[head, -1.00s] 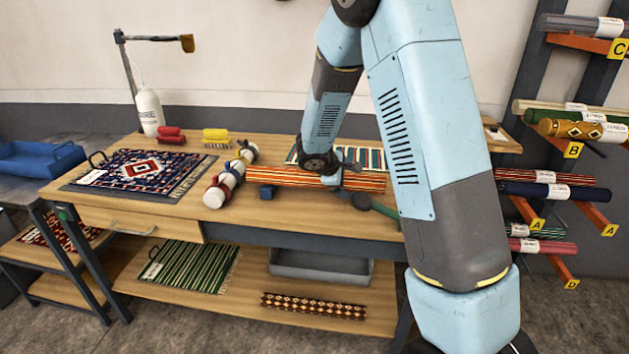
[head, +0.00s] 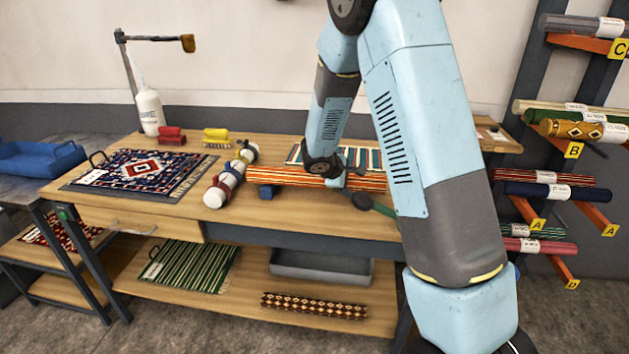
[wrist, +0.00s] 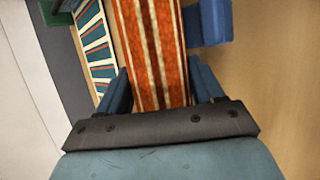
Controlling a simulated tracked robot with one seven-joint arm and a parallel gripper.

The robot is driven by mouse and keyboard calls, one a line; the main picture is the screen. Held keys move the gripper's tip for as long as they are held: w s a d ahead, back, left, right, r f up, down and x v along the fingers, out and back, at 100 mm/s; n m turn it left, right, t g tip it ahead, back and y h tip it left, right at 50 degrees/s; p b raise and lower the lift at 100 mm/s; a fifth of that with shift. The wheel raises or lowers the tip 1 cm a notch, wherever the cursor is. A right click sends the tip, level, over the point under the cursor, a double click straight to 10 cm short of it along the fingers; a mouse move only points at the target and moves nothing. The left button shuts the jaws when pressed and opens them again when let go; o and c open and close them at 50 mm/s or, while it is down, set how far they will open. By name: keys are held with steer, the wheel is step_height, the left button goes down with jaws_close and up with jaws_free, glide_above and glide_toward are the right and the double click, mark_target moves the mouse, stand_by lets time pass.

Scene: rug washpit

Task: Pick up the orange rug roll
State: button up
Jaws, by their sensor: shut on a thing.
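The orange rug roll (head: 288,177), striped red and cream, lies level over the right part of the workbench. It also shows in the wrist view (wrist: 150,50), running lengthwise between my fingers. My gripper (head: 338,182) comes down on it right of its middle, shut with a finger on each side; in the wrist view my gripper (wrist: 161,88) straddles the roll. My arm hides part of the roll's right side. I cannot tell whether the roll is clear of its support.
A teal striped rug (head: 357,156) lies behind. A dark round-headed tool (head: 361,201) lies in front on the right. A patterned rug (head: 140,169) covers the bench's left. Racked rolls (head: 555,192) stand right.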

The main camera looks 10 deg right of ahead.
steer(key=c, duration=0.5)
steer(key=shift+r, duration=0.15)
